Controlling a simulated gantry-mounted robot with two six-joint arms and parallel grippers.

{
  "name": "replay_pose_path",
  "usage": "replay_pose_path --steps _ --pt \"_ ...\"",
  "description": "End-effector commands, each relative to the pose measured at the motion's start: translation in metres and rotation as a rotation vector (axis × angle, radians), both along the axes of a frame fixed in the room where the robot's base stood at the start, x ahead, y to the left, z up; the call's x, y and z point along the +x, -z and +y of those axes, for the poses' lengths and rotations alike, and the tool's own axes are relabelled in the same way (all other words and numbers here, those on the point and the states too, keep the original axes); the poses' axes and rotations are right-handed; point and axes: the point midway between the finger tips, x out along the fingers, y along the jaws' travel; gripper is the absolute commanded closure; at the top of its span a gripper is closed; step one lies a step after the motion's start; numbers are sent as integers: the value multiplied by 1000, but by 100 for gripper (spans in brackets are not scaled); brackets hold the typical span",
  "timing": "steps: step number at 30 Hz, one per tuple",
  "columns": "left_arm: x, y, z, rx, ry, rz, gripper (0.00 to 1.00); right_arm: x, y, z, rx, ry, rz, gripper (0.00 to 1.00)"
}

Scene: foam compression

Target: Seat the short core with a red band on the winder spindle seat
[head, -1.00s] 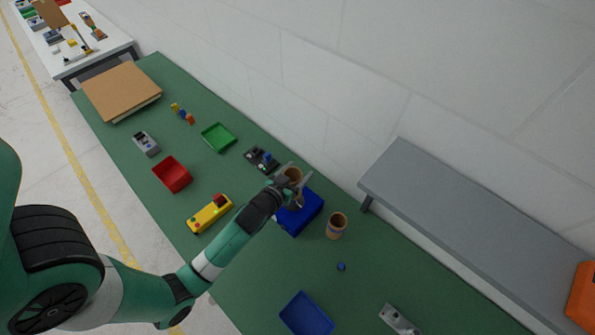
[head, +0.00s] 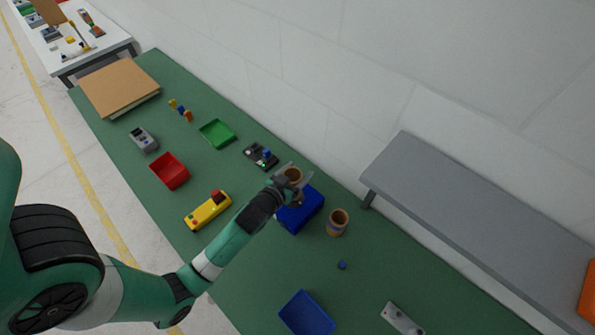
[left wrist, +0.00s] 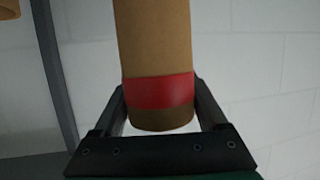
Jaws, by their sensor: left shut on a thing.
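The short core with a red band (left wrist: 160,90) stands between the fingers of my left gripper (left wrist: 165,105) in the left wrist view. The gripper is shut on it near the banded end. In the head view the core (head: 294,174) shows as a brown tube at my left gripper (head: 292,185), over or beside a blue block-like base (head: 303,211). I cannot tell whether the core touches that base. No spindle seat can be made out clearly; the gripper may hide it. My right gripper is not in view.
A yellow control box (head: 207,211), red bin (head: 169,171), green tray (head: 217,133) and blue tray (head: 306,314) lie around. A grey shelf (head: 470,205) runs along the wall.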

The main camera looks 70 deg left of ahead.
Motion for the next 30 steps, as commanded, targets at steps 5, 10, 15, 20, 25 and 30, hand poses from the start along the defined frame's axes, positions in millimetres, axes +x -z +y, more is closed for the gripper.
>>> replay_pose_path --steps 5,10,15,20,25,30 --pt "0 6 0 0 0 0 79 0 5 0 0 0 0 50" --pt "0 10 0 0 0 0 79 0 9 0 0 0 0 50" --pt "0 14 0 0 0 0 79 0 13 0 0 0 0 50" --pt "0 18 0 0 0 0 79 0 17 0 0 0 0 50" --pt "0 22 0 0 0 0 79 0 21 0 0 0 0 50" --pt "0 27 0 0 0 0 79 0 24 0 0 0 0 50"
